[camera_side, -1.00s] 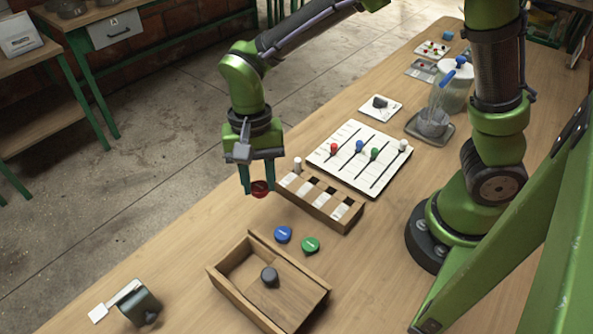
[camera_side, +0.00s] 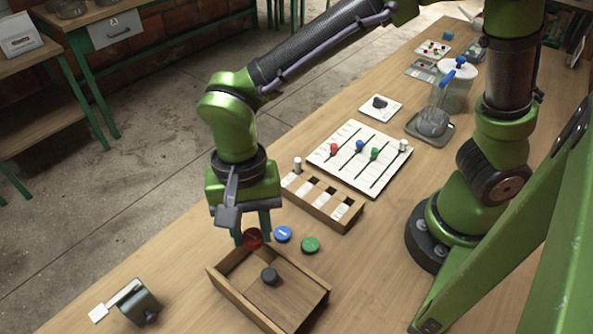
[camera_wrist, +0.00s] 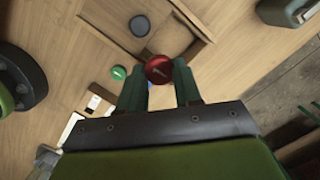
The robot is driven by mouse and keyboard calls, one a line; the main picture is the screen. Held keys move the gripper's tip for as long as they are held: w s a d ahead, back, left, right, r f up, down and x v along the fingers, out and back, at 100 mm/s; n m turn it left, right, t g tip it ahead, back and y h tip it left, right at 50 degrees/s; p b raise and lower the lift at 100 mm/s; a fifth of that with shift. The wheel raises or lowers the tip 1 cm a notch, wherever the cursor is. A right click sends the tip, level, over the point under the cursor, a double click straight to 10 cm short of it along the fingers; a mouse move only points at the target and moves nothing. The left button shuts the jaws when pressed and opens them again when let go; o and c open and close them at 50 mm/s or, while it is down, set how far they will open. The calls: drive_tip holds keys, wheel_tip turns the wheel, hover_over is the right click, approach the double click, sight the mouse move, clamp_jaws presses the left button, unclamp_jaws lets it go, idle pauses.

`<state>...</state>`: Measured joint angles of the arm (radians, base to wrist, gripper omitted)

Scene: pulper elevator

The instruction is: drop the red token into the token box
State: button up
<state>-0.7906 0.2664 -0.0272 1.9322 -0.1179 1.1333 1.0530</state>
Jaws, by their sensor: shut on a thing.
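The red token (camera_side: 253,238) is a round disc held between the fingertips of my gripper (camera_side: 252,232). My gripper is shut on it; the token also shows between the fingers in the wrist view (camera_wrist: 158,69). The token box (camera_side: 243,300) is an open wooden box with a lid partly across its top and a dark round knob (camera_side: 269,276) on the lid. In the side view the token is at the box's far-left end, by the uncovered part. Its height above the box is hard to tell. My fingers partly hide the box's back wall.
A blue token (camera_side: 283,234) and a green token (camera_side: 310,244) lie on the table behind the box. A wooden peg rack (camera_side: 345,212) and a white slider board (camera_side: 340,150) stand further back. A grey device (camera_side: 140,305) with a white plate is at the front left.

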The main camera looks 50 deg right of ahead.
drive_tip(key=shift+f, duration=2.25)
drive_tip(key=o, duration=1.1)
drive_tip(key=shift+c, duration=0.2)
wheel_tip(320, 180, up, 17)
drive_tip(key=w+d, duration=0.1)
drive_tip(key=w, duration=0.1)
drive_tip(key=shift+d+f, duration=0.15)
drive_tip(key=shift+d, duration=0.2)
